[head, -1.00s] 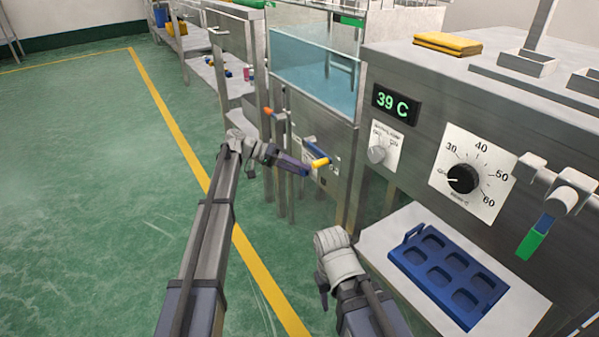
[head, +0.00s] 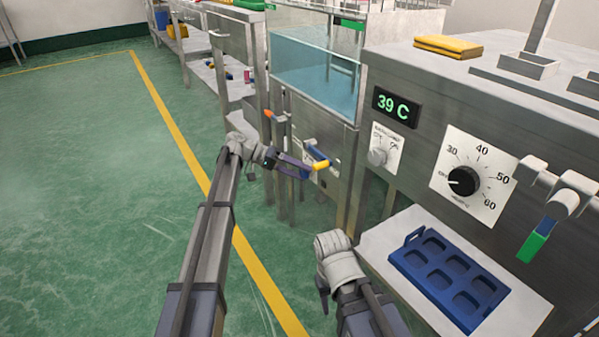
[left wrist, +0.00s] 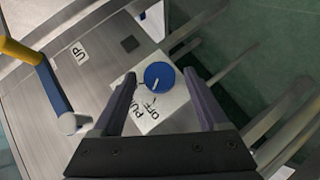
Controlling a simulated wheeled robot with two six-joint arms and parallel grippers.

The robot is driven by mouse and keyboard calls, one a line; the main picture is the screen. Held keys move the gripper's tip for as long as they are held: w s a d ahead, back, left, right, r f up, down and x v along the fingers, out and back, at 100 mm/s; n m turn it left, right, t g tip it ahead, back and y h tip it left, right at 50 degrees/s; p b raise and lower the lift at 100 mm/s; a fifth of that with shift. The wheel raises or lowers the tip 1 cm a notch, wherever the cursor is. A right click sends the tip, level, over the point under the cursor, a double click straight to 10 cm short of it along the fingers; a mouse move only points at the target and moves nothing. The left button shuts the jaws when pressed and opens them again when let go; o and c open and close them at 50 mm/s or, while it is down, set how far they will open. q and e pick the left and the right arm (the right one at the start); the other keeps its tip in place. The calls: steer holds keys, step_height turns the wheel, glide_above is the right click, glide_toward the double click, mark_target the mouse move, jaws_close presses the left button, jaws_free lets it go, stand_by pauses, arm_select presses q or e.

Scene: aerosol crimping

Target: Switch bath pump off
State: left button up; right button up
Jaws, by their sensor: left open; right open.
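The pump switch is a round blue knob (left wrist: 159,75) with a white pointer line, on a white label plate (left wrist: 172,101) lettered "OFF" and partly "PU…". The pointer lies toward the lettered side; I cannot tell which mark it meets. My left gripper (left wrist: 160,73) is open, its two fingers on either side of the knob with a visible gap at each. In the head view my left gripper (head: 303,167) is at the front of the steel bath, and its fingers partly hide the panel. My right gripper (head: 323,294) hangs low beside the blue tray, partly hidden by its wrist.
A lever with a yellow handle (head: 321,165) is close to my left gripper; an "UP" label (left wrist: 79,52) is near it. The water-filled glass bath (head: 315,82) is above. A heater panel with a dial (head: 463,181) and a blue tray (head: 448,277) are right. Green floor is clear left.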

arm_select(q)
steer(key=p+v, duration=0.3)
steer(key=v, duration=0.4)
steer(key=shift+a+r, duration=0.2)
steer(key=shift+a, duration=0.2)
